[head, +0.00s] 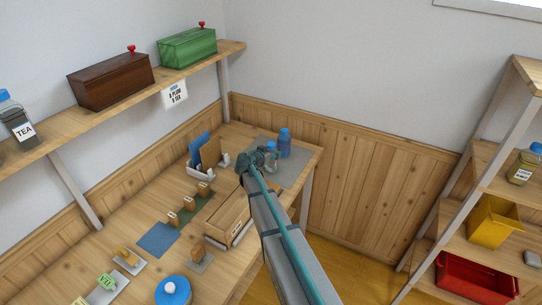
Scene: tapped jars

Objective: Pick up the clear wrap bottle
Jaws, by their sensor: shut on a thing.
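A pale, see-through bottle with a blue top (271,147), which looks like the clear wrap bottle, is at the far end of the wooden bench on a grey mat (296,172). My gripper (266,157) is at this bottle and shut on it, and it hides the bottle's lower part. I cannot tell whether the bottle's base touches the mat. A darker blue bottle (285,146) stands upright just to the right, close beside it.
A white rack with blue and brown boards (209,153) stands left of my gripper. A wooden box (227,215) and small blocks lie nearer on the bench. A wall shelf (150,92) holds a brown box and a green box. Open shelving (480,205) is at right.

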